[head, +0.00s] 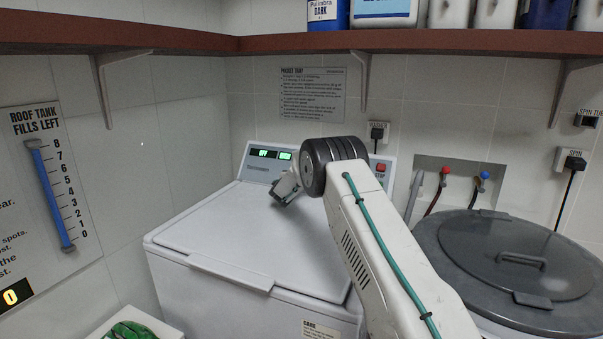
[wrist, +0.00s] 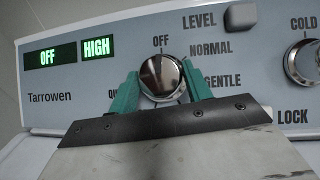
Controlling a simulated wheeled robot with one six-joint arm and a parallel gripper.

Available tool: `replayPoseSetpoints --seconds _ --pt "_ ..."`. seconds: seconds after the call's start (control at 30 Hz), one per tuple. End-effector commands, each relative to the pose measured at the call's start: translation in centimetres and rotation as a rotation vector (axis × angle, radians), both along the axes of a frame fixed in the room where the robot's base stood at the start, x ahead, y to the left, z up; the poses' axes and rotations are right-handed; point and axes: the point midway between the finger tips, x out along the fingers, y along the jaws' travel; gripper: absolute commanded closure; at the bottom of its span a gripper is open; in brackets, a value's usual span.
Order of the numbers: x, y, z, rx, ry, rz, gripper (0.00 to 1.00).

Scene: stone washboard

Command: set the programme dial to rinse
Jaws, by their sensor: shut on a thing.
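The programme dial (wrist: 161,78) is a shiny chrome knob on the washer's control panel (wrist: 60,86), with its white mark up towards OFF. NORMAL and GENTLE are printed to its right; a label starting "QU" at its left is partly covered. The rest of the dial's labels are hidden behind my gripper. My gripper (wrist: 162,88) is shut on the dial, with one green finger on each side. A green display on the panel reads OFF (wrist: 47,58) and another reads HIGH (wrist: 96,47). In the head view my gripper (head: 279,196) is at the panel, and my arm hides the dial.
A LEVEL button (wrist: 241,17) and a COLD knob (wrist: 303,62) sit right of the dial. The washer's white lid (head: 250,235) is closed. A shelf (head: 420,42) with bottles runs above. A grey-lidded spin tub (head: 520,265) stands at right.

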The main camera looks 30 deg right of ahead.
Motion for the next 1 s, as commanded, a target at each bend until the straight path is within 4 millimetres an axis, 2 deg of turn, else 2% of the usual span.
replayPoseSetpoints --seconds 1.0 --pt "0.62 0.37 0.03 0.421 -0.542 -0.515 0.74"
